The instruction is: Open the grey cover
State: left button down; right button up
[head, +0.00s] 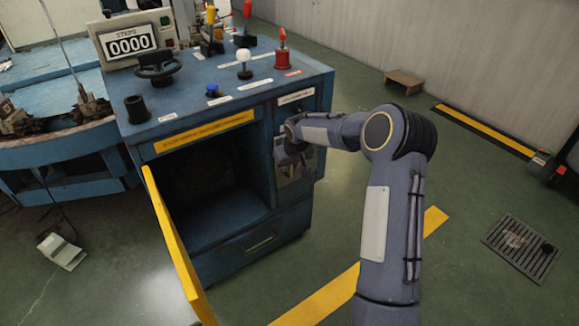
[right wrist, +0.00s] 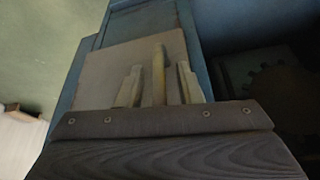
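The grey cover (head: 296,174) is a flat panel on the right part of the blue cabinet's front, partly hidden behind my right gripper. It also fills the middle of the right wrist view (right wrist: 95,77). A narrow upright yellowish handle (right wrist: 158,72) stands on it. My right gripper (head: 291,153) is at the upper part of the cover. In the right wrist view, its two fingers (right wrist: 159,86) stand on either side of the handle, with a small gap on each side, so it looks open. My left gripper is not in view.
The blue cabinet (head: 290,78) carries a counter box, a handwheel and several levers on top. A yellow-edged door (head: 176,250) hangs open at its left, beside a dark open compartment. A drawer (head: 255,245) lies below. The floor to the right is mostly clear, with a drain grate (head: 520,248).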

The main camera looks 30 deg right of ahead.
grip_shut()
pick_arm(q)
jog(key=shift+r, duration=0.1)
pick_arm(e)
jog(key=shift+s, duration=0.1)
